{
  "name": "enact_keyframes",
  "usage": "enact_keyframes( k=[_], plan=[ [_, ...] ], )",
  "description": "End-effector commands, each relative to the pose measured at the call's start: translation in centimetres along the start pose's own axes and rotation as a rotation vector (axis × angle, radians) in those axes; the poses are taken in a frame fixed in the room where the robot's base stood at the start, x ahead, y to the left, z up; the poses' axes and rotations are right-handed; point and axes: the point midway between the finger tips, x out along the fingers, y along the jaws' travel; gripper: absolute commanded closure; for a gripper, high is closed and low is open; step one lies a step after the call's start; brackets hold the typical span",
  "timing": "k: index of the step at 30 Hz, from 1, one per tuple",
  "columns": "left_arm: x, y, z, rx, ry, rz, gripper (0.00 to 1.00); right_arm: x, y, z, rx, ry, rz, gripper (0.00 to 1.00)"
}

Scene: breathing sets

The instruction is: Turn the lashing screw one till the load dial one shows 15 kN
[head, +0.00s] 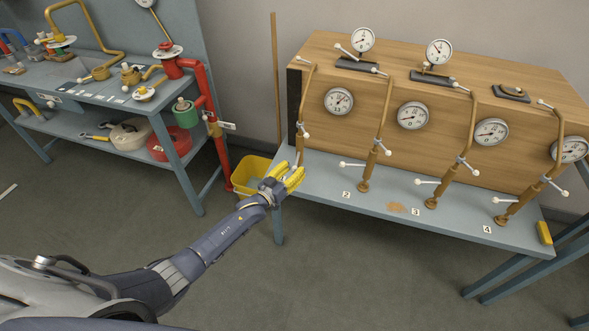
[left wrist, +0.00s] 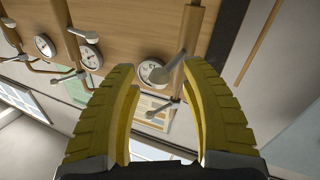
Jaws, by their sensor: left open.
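Lashing screw one (head: 301,117) is the leftmost brass rod on the wooden-backed bench, with white-knobbed levers. The leftmost load dial (head: 339,101), a white round face, is beside it on the wooden panel; I take it as load dial one. Its reading is too small to tell. My left gripper (head: 291,178), with yellow fingers, is open at the screw's lower end and hides its foot. In the left wrist view, the open fingers (left wrist: 162,72) frame a white-knobbed lever (left wrist: 172,72) and a dial (left wrist: 151,73) beyond; contact cannot be told. My right gripper is out of view.
Several similar brass screws, such as screw two (head: 369,165), stand to the right by number plates. A yellow bin (head: 250,175) is on the floor behind my left gripper. A pipework bench (head: 140,105) with a red pipe (head: 206,95) stands left. The front floor is clear.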

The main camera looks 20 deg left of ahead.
Motion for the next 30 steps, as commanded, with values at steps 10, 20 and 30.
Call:
enact_keyframes(
  k=[10,20,30],
  plan=[
    [0.94,0.00,-0.01,0.001,0.000,0.000,0.55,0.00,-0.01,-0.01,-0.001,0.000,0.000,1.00],
    [0.91,0.00,0.00,0.001,0.000,0.000,0.68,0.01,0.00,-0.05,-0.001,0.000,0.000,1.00],
    [0.90,-0.01,-0.01,0.001,0.000,0.000,1.00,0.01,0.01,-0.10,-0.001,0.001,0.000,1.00]
  ],
)
